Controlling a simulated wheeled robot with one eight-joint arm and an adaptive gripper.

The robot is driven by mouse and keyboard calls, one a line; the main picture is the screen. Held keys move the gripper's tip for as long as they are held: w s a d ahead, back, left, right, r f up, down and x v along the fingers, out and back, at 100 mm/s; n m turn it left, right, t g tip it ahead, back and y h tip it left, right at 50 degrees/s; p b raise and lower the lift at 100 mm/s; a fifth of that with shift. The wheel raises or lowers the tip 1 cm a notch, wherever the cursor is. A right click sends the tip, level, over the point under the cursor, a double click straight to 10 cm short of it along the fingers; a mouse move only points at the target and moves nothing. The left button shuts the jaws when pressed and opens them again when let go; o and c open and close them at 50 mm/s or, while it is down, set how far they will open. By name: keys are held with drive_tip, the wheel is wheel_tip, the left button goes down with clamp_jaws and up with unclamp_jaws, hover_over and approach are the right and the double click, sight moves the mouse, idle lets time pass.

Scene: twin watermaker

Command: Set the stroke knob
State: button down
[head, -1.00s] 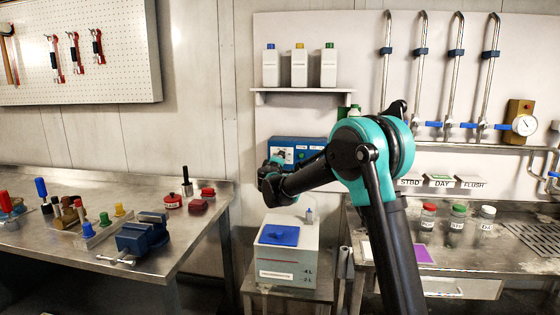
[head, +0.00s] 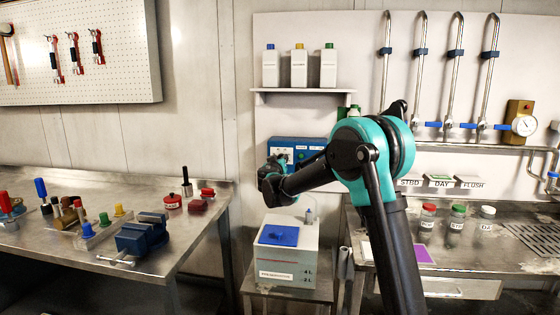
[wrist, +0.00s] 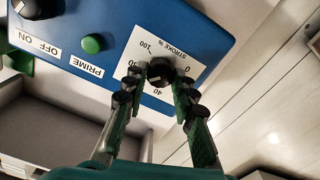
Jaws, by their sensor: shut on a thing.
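The stroke knob (wrist: 160,72) is a black round knob on a white scale plate marked "STROKE %" on the blue pump box (wrist: 120,35). In the wrist view my gripper (wrist: 158,80) has its two fingers on either side of the knob, shut on it. Numbers 100, 40 and 0 show around the knob; the fingers cover parts of the scale. In the head view the blue box (head: 288,143) is on the wall panel, partly behind my arm.
A green button (wrist: 92,44) labelled PRIME and a black ON/OFF knob (wrist: 38,6) sit on the same face. Below the box stands a white tank (head: 285,265) with a blue lid. A shelf with several bottles (head: 300,90) is above.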

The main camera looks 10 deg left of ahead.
drive_tip(key=m, duration=0.5)
drive_tip(key=shift+m, duration=0.4)
idle(0.3)
drive_tip(key=c, duration=1.2)
unclamp_jaws()
drive_tip(key=s, duration=1.2)
drive_tip(key=shift+a, duration=0.2)
